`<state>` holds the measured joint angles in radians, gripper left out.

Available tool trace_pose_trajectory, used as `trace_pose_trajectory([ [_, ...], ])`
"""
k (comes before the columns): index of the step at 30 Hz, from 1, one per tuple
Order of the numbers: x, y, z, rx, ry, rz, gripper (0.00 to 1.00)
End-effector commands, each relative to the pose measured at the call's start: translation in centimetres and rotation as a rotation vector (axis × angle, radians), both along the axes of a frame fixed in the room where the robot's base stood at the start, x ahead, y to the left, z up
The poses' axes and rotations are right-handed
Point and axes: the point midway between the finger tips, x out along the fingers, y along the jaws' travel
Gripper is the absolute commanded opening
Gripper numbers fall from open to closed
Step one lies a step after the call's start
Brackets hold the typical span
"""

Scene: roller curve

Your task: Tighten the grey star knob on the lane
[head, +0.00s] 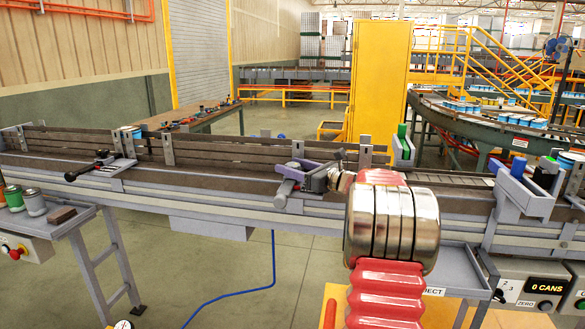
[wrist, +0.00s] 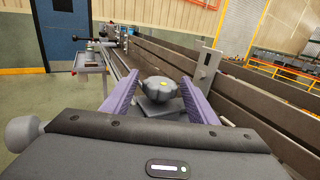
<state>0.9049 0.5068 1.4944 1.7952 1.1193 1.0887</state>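My gripper is open and does not appear to touch the knob. In the head view my gripper (head: 292,168) is at the near side of the lane (head: 230,172), and I cannot clearly make out the knob there. My arm covers part of the lane to the right.
A grey upright bracket (wrist: 207,72) and the lane's guide rails stand close to the right finger. Another clamp with a black handle (head: 88,169) is farther left on the lane. Cans (head: 34,202) stand at the left. A blue-topped sensor (head: 522,185) is at the right.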

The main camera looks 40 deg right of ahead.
Motion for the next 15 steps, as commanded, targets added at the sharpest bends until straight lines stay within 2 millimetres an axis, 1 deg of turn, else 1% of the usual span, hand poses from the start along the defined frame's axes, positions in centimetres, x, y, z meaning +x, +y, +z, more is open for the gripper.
trace_pose_trajectory([
  [1,-0.02,-0.01,0.01,0.000,0.000,0.000,0.49],
  [2,-0.03,-0.01,0.00,0.000,0.000,0.000,0.47],
  [15,-0.07,-0.06,0.01,0.000,0.000,-0.001,0.16],
])
